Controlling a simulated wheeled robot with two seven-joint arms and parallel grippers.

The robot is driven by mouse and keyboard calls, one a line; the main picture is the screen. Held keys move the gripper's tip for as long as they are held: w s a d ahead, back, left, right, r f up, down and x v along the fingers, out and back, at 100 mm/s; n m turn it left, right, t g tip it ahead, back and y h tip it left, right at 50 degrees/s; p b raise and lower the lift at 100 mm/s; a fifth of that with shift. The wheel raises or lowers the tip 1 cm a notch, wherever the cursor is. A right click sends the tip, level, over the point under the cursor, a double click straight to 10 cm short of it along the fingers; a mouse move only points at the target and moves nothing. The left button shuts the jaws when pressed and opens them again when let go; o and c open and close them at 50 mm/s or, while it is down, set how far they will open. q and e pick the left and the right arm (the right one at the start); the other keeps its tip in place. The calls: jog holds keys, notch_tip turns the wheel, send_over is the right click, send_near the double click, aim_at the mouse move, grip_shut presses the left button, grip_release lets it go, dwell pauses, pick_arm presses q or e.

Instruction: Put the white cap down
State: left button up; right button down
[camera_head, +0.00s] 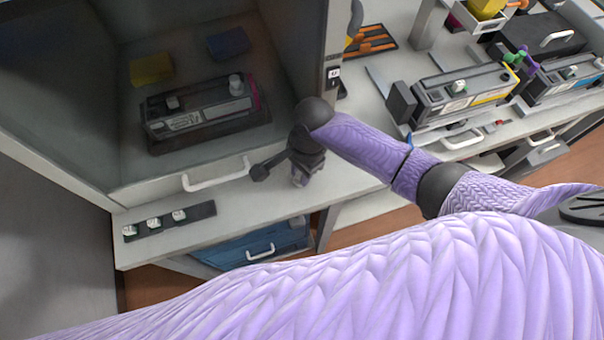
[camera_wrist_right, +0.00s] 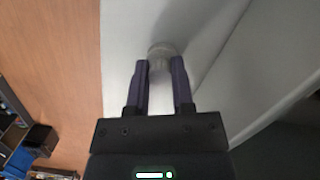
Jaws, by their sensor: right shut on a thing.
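The white cap (camera_wrist_right: 160,54) shows pale and round in the right wrist view, between the tips of my right gripper (camera_wrist_right: 160,72). Both fingers are closed on its sides. Below it is the pale bench top; I cannot tell whether the cap touches it. In the head view my right gripper (camera_head: 301,178) points down at the front of the bench, in front of the open cabinet, and the cap is hidden there. My left gripper is not in view.
A dark strip (camera_head: 200,213) with several small white pieces lies on the bench (camera_head: 250,200) at left. The cabinet (camera_head: 125,195) holds a black toner cartridge (camera_head: 195,110) with a pale knob. More cartridges (camera_head: 465,92) stand at right. Bare bench lies between strip and gripper.

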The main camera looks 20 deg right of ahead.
jog(key=shift+s+d+f, duration=0.1)
jog(key=shift+s+f, duration=0.05)
jog(key=shift+c, duration=1.5)
grip_release()
notch_tip(320, 180, up, 12)
jog(key=d+p, duration=0.1)
jog(key=p, duration=0.4)
jog(key=shift+w+d, duration=0.3)
jog(key=shift+w, duration=0.05)
